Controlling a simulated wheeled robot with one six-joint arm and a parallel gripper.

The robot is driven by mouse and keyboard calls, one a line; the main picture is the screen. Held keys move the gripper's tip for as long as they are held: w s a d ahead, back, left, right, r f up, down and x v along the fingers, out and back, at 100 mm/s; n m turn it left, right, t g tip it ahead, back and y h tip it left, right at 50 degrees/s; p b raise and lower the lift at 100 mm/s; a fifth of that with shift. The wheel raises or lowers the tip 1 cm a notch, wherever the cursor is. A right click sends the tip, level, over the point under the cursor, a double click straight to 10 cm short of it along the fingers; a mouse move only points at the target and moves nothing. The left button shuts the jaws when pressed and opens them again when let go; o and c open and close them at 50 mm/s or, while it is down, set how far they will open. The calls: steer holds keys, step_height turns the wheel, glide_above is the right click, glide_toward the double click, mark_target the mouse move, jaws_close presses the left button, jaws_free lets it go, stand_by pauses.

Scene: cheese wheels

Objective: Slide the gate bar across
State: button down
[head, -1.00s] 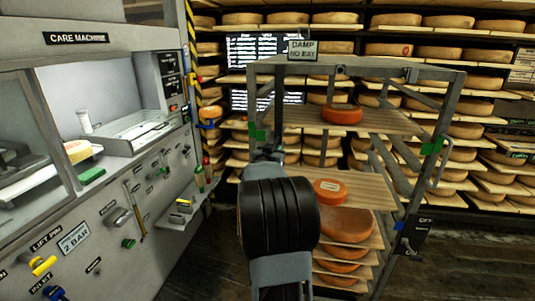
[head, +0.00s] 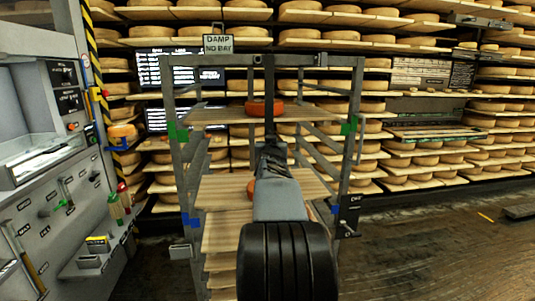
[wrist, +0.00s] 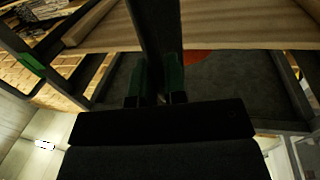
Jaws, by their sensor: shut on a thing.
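The gate bar (head: 269,90) is a dark upright bar hanging from the top rail of the grey rack (head: 357,100). It stands about midway between the rack's two front posts. My gripper (head: 268,148) is shut on the bar from the front. In the wrist view, the bar (wrist: 158,30) runs up between the green-tipped fingers of my gripper (wrist: 156,80). The bar's lower part is hidden behind my arm in the head view.
An orange cheese (head: 256,109) sits on the rack's upper shelf behind the bar. Another orange cheese (head: 251,189) is mostly hidden by my arm. The care machine (head: 45,190) stands at the left. Cheese shelves (head: 420,150) fill the back; floor at the right is open.

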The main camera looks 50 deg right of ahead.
steer(key=shift+s+d, duration=0.1)
steer(key=shift+d, duration=0.05)
steer(key=c, duration=1.2)
jaws_free()
steer(key=shift+s+d, duration=0.1)
steer(key=v, duration=1.4)
steer(key=shift+p, duration=0.45)
